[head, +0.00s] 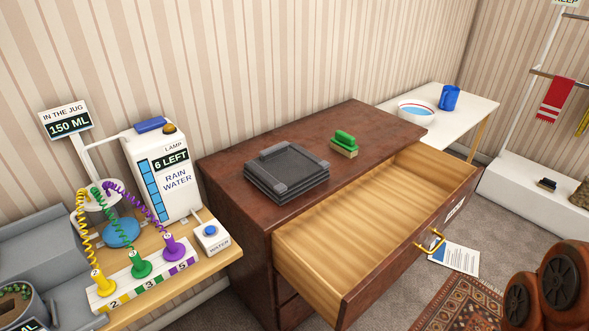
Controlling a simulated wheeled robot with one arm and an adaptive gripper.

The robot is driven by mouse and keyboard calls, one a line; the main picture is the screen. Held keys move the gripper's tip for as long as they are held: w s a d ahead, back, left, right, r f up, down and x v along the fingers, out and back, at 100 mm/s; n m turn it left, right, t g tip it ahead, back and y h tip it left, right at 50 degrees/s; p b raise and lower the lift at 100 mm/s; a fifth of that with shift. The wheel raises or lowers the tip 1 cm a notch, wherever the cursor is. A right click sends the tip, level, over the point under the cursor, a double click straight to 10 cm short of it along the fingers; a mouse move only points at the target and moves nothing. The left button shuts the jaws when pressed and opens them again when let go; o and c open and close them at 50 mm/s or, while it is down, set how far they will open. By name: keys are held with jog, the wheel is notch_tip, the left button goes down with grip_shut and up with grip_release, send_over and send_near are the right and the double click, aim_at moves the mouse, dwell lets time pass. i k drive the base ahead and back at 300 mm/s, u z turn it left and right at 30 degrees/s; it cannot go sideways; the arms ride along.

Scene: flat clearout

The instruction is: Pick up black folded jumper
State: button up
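The black folded jumper (287,172) shows as a dark grey, flat, square folded stack. It lies on the left part of the brown dresser top (232,172), in the head view. Nothing covers it. My gripper is not in view, so I cannot tell where it is relative to the jumper.
The dresser's top drawer (372,218) is pulled out and looks empty. A rain water dispenser (168,168) stands left. A white table (467,108) holds a bowl (416,112) and blue mug (449,98). Paper (455,257) lies on the floor.

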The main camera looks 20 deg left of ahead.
aim_at(285, 171)
jog(key=z, duration=1)
jog(key=i, duration=2.8)
jog(key=u, duration=4.5)
jog(key=i, duration=0.5)
